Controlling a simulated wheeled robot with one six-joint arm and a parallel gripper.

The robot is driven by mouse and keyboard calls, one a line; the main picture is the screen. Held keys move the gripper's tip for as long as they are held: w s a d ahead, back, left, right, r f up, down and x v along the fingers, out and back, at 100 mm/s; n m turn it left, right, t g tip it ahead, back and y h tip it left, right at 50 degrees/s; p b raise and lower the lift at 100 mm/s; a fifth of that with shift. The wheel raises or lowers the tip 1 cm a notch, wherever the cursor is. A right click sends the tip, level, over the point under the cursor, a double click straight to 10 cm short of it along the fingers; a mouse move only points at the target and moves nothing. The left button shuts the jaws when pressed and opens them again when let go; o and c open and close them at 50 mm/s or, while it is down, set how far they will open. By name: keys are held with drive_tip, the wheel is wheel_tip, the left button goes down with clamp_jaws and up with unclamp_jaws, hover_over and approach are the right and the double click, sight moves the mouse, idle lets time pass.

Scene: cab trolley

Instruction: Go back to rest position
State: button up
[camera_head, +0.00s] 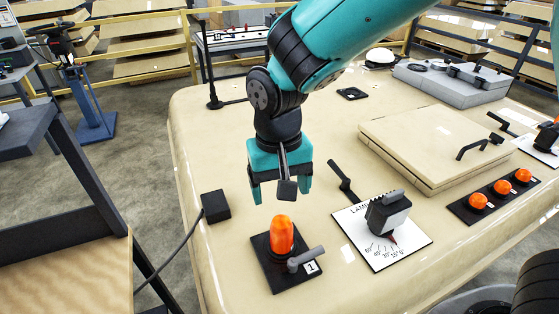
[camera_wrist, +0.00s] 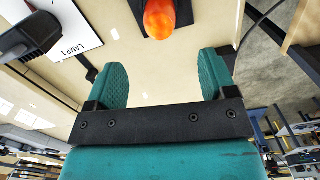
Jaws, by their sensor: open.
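My gripper (camera_head: 281,190) hangs above the cream cab panel (camera_head: 230,130), behind and above an orange lamp (camera_head: 282,235) on a black base labelled 1. The fingers are apart and hold nothing. In the wrist view my gripper (camera_wrist: 168,82) shows two teal pads spread wide, and the orange lamp (camera_wrist: 160,18) sits beyond them, apart from both. A lever with a grey handle (camera_head: 306,259) stands beside the lamp on the same base.
A white LAMP dial plate with a black knob (camera_head: 388,214) is to the right. A hatch (camera_head: 437,145), a grey box (camera_head: 453,80) and a strip with orange lamps (camera_head: 501,187) lie further right. A black box with a cable (camera_head: 215,206) is left. A dark-framed wooden table (camera_head: 65,275) stands at left.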

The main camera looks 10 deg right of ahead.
wheel_tip(320, 180, up, 6)
drive_tip(key=s+d+r+n+y+b, duration=0.1)
drive_tip(key=s+d+n+y, duration=0.3)
drive_tip(key=s, duration=1)
drive_tip(key=shift+s+d+r+n+t, duration=0.3)
drive_tip(key=shift+d+r+n, duration=0.4)
drive_tip(key=shift+d+n, duration=0.45)
